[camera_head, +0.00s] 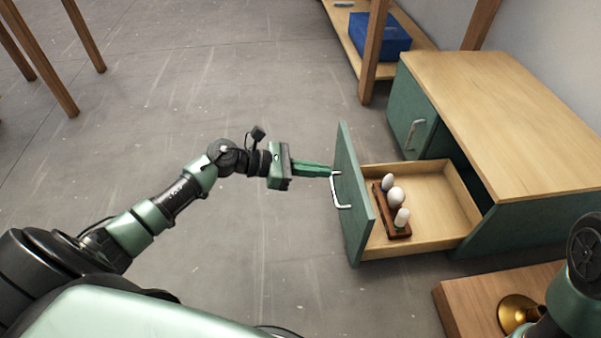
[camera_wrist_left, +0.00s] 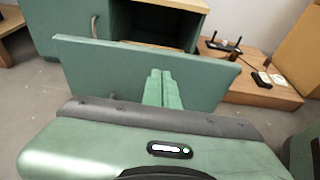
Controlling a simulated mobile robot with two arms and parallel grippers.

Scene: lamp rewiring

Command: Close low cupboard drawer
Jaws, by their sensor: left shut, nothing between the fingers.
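The low cupboard (camera_head: 510,120) has a wooden top and green sides and stands at the right. Its drawer (camera_head: 437,195) is pulled well out, with a green front panel (camera_head: 352,205) and a pale metal handle (camera_head: 341,192). My left gripper (camera_head: 328,171) is shut and empty, its fingertips at the upper end of the handle, on the outer side of the front. I cannot tell whether they touch. In the left wrist view the shut fingers (camera_wrist_left: 162,90) overlap the drawer front (camera_wrist_left: 115,80), and the handle is hidden. My right gripper is not in view.
Several white bulb-like things (camera_head: 396,195) stand in a brown holder in the drawer. A wooden surface (camera_head: 470,295) with a brass piece (camera_head: 514,312) is at the lower right. A shelf with a blue box (camera_head: 380,36) is behind. The floor left of the drawer is clear.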

